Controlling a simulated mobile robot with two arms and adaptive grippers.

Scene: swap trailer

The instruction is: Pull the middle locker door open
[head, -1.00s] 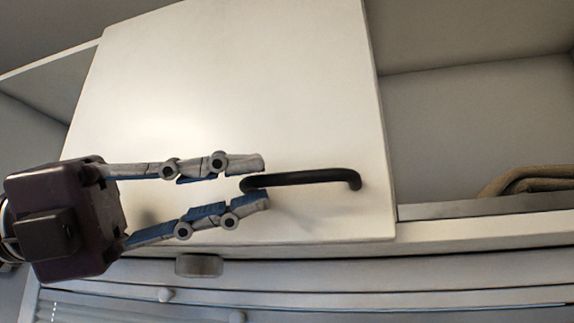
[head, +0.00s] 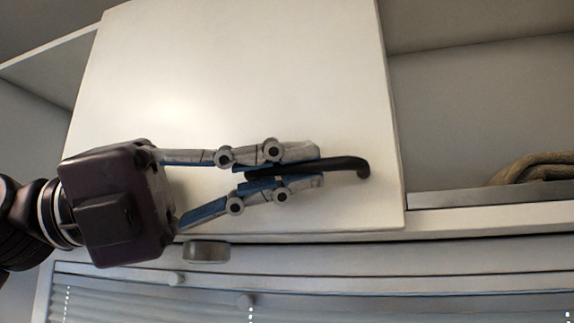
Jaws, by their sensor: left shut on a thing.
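The middle locker door (head: 250,80) is a plain white panel in the head view, with open compartments to both sides of it. Its black bar handle (head: 350,167) runs sideways near the door's lower edge. My left gripper (head: 318,166) comes in from the left and is shut on the handle, one finger above the bar and one below. The handle's left part is hidden between the fingers; its right end shows. My right gripper is not in view.
The open compartment on the right holds a rolled brown cloth or blanket (head: 535,169) behind a low lip. A small grey round fixture (head: 206,251) sits under the locker. Below it is a window with blinds (head: 350,308).

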